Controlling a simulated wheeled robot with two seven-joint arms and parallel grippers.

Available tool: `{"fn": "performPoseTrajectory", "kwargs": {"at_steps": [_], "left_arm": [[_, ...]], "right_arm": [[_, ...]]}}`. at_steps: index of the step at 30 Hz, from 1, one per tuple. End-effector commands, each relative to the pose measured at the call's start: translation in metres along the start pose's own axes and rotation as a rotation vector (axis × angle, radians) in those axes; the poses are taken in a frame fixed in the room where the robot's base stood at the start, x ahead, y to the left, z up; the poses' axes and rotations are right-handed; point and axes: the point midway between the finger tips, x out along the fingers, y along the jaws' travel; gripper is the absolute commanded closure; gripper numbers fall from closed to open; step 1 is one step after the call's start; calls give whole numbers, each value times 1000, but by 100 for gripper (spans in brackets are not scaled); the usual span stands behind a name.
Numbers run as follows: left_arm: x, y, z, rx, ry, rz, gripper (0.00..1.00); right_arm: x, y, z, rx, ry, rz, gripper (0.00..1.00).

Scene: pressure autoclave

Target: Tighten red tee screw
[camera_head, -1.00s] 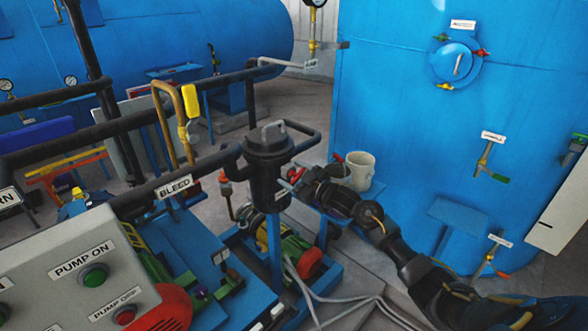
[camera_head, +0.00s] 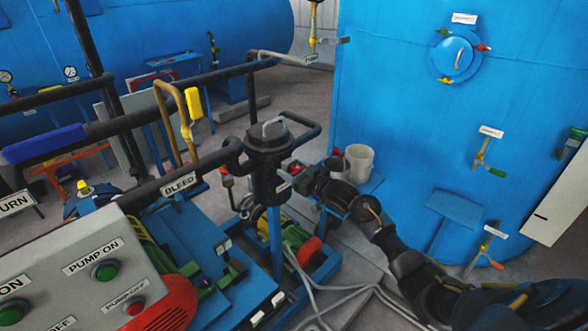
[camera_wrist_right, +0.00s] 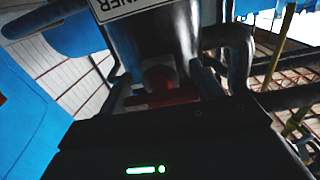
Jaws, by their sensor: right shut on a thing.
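The black strainer canister (camera_head: 266,178) stands upright on the pipework in the middle of the head view. The red tee screw (camera_wrist_right: 160,95) shows in the right wrist view at the lower side of the canister, between my fingers. My right gripper (camera_wrist_right: 163,88) is shut on the tee screw; its two dark fingers stand on either side of the red part. In the head view the right gripper (camera_head: 292,180) is against the canister's right side and mostly hides the screw. My left gripper is out of view.
A grey control panel (camera_head: 75,285) with buttons fills the lower left. The large blue vessel (camera_head: 400,110) is at right. Black pipes (camera_head: 215,163) run to the canister from the left.

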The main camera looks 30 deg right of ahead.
Motion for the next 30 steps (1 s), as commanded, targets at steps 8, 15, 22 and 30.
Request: {"fn": "performPoseTrajectory", "kwargs": {"at_steps": [8, 15, 22, 30], "left_arm": [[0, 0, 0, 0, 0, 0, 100], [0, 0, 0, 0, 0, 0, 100], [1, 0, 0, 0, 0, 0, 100], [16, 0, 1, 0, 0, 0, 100]], "right_arm": [[0, 0, 1, 1, -1, 1, 32], [0, 0, 1, 0, -1, 0, 13], [-2, 0, 1, -1, -1, 0, 13], [-44, 0, 5, -4, -2, 0, 13]]}}
